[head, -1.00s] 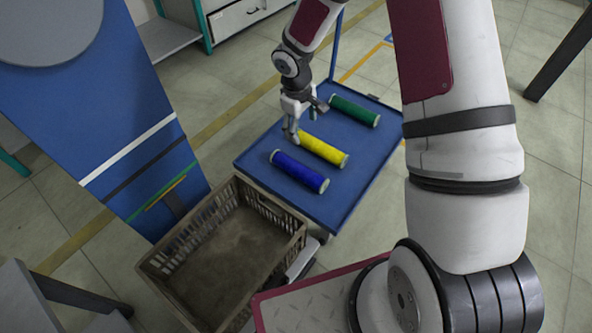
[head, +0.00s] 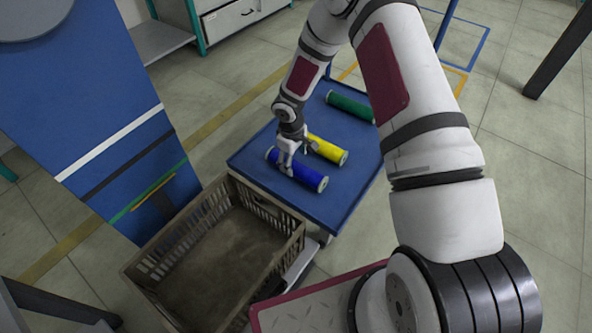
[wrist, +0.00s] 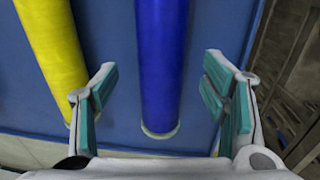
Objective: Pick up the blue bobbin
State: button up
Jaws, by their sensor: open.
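The blue bobbin (head: 308,178) lies on its side on the blue cart top, nearest the crate. In the wrist view the blue bobbin (wrist: 161,62) runs up the middle, between the two fingers, with its pale end rim near the palm. My gripper (head: 288,168) is over the blue bobbin in the head view and hides part of it. In the wrist view my gripper (wrist: 160,98) is open, with teal pads on either side of the bobbin and gaps on both sides. Whether the fingertips are down beside it or still above it, I cannot tell.
The yellow bobbin (head: 327,149) lies close beside the blue one, and shows at left in the wrist view (wrist: 52,48). The green bobbin (head: 349,106) lies farther back. A brown crate (head: 274,262) stands against the front of the blue cart (head: 347,195).

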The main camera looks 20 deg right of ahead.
aim_at(296, 164)
jog(key=f+b, duration=0.2)
jog(key=f, duration=0.3)
jog(key=shift+d+b, duration=0.2)
jog(key=shift+b, duration=0.2)
jog(key=c, duration=1.5)
